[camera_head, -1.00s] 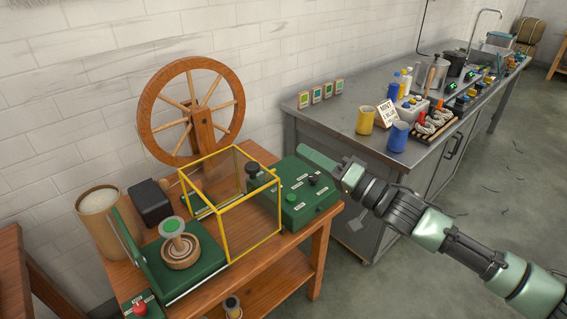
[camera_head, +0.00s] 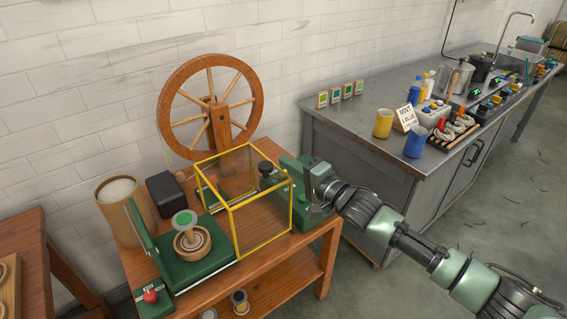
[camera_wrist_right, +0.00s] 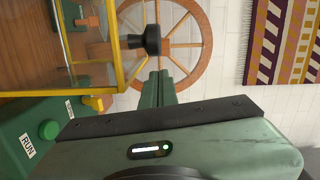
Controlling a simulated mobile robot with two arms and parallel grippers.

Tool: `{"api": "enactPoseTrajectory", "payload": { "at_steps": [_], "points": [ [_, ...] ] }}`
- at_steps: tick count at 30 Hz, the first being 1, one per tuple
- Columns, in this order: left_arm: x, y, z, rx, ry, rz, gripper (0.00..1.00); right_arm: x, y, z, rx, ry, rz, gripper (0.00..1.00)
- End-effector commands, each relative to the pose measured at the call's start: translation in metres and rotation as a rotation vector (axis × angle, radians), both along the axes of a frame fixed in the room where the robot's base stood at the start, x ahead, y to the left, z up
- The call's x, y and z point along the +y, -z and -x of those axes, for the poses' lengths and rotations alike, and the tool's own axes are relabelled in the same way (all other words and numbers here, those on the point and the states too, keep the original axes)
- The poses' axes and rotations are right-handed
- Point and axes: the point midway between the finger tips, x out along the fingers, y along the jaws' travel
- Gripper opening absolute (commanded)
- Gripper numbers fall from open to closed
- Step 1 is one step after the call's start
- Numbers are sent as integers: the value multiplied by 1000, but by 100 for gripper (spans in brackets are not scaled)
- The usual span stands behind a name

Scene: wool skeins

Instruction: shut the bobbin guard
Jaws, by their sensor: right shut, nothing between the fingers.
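The bobbin guard (camera_head: 263,207) is a clear box with a yellow frame on the wooden table. It stands to the right of the green-topped bobbin (camera_head: 185,219), not over it. The guard's frame fills the left of the right wrist view (camera_wrist_right: 117,45), with a black knob (camera_wrist_right: 151,40) sticking out from its side. My right gripper (camera_head: 290,165) is at the guard's right side, over the green control box. Its shut, empty fingers (camera_wrist_right: 158,80) point toward the wheel, just below the knob in the wrist view; contact cannot be told. My left gripper is out of view.
A spinning wheel (camera_head: 211,108) stands behind the guard. The green control box (camera_head: 307,208) is partly hidden by my right gripper; its RUN button (camera_wrist_right: 49,130) shows in the wrist view. A grey counter (camera_head: 365,130) with cups stands right. A red button (camera_head: 150,296) is front left.

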Motion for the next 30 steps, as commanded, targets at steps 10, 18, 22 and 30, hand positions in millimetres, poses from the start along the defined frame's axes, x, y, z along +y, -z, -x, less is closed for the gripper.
{"api": "enactPoseTrajectory", "payload": {
  "at_steps": [10,18,22,30],
  "points": [
    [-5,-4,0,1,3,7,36,13,1,7,-2,3,1,0],
    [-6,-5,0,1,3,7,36,15,0,8,-3,2,0,0],
    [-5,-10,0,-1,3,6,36,24,-2,15,-2,-1,-5,0],
    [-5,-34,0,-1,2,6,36,74,-4,51,5,-1,-12,0]
  ]
}}
